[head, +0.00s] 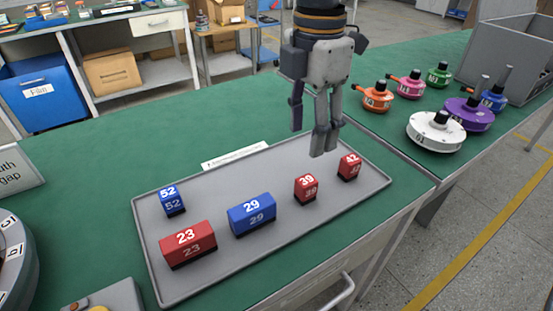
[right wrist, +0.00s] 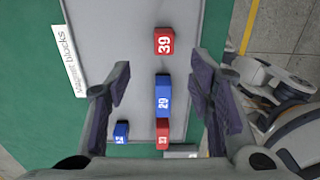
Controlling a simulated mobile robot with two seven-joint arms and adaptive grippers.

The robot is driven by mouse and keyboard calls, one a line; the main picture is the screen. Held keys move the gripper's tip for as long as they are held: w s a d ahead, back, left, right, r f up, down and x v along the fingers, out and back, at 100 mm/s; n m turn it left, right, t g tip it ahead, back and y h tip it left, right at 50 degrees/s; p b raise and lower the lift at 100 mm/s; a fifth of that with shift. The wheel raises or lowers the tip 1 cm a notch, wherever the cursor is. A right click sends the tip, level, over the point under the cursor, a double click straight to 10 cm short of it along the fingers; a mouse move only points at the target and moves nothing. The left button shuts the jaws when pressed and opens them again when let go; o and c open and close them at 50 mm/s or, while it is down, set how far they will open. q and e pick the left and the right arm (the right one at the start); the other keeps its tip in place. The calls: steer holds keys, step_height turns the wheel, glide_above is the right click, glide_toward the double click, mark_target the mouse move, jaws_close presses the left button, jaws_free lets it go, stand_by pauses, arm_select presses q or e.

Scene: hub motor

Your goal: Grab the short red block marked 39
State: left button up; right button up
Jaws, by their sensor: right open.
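The short red block marked 39 (head: 306,188) stands on the grey tray (head: 300,150), between the blue block 29 (head: 252,213) and a small red block (head: 349,166) that seems to read 42. In the right wrist view, block 39 (right wrist: 164,41) is near the top centre, beyond the fingertips. My right gripper (head: 311,130) hangs above the tray's far side, open and empty, higher than block 39 and apart from it. It also shows in the right wrist view (right wrist: 160,78), its fingers spread wide. My left gripper is not in view.
A long red block 23 (head: 187,244) and a small blue block 52 (head: 171,201) stand on the tray's left part. A white label strip (head: 235,156) lies behind the tray. Coloured round parts (head: 436,131) and a grey bin (head: 510,60) occupy the right bench.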

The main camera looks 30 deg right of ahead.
steer(key=b, duration=0.1)
glide_above(306, 180)
steer(key=s, duration=0.1)
step_height(306, 180, down, 5)
steer(key=shift+r, duration=0.2)
steer(key=f, duration=0.2)
steer(key=f+b, duration=0.1)
steer(key=f, duration=0.4)
steer(key=shift+w+d+f+b, duration=0.1)
steer(key=shift+w+b, duration=0.25)
steer(key=shift+w, duration=0.05)
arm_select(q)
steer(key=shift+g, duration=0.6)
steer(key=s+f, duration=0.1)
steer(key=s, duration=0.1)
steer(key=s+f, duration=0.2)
arm_select(e)
jaws_close()
